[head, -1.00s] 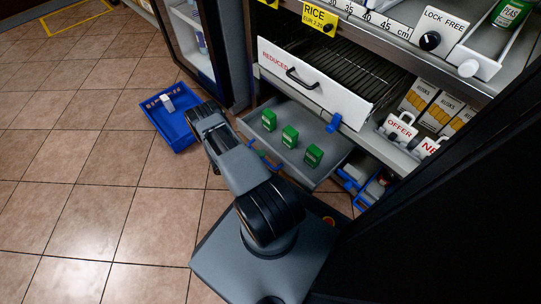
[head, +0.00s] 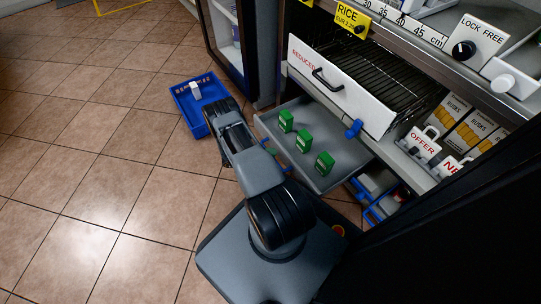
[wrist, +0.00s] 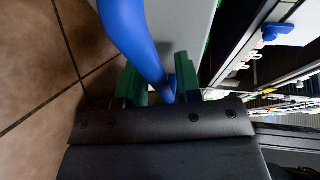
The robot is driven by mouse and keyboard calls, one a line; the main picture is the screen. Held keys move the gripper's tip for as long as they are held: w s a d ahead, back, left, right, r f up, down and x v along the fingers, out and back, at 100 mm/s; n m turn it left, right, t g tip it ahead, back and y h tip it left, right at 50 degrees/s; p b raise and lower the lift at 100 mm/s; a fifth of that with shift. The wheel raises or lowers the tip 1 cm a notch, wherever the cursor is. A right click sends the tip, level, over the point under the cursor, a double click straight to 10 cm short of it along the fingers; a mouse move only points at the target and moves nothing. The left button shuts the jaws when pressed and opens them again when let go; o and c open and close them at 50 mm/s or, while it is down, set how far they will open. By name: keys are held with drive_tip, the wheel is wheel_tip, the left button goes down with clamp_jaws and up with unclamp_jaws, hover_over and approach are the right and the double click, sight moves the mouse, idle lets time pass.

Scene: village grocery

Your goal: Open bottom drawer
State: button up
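The bottom drawer (head: 330,165) is a grey tray standing well out from the shelf unit, with three green boxes (head: 303,141) inside. Its blue handle (head: 270,151) shows partly beside my arm in the head view. In the wrist view the curved blue handle (wrist: 131,38) runs between the green fingers of my gripper (wrist: 160,85). The fingers sit close on both sides of it, and I take them as shut on it. The fingertips are hidden behind my arm in the head view.
Above it, a white-fronted drawer marked REDUCED (head: 335,87) with a black handle is partly out. A blue crate (head: 185,100) with a white item stands on the floor to the left. The tiled floor at left is clear.

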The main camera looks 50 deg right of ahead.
drive_tip(key=shift+o, duration=0.6)
drive_tip(key=p+v, duration=0.2)
drive_tip(key=v, duration=1.1)
drive_tip(key=shift+w+a, duration=0.25)
drive_tip(key=shift+a, duration=0.1)
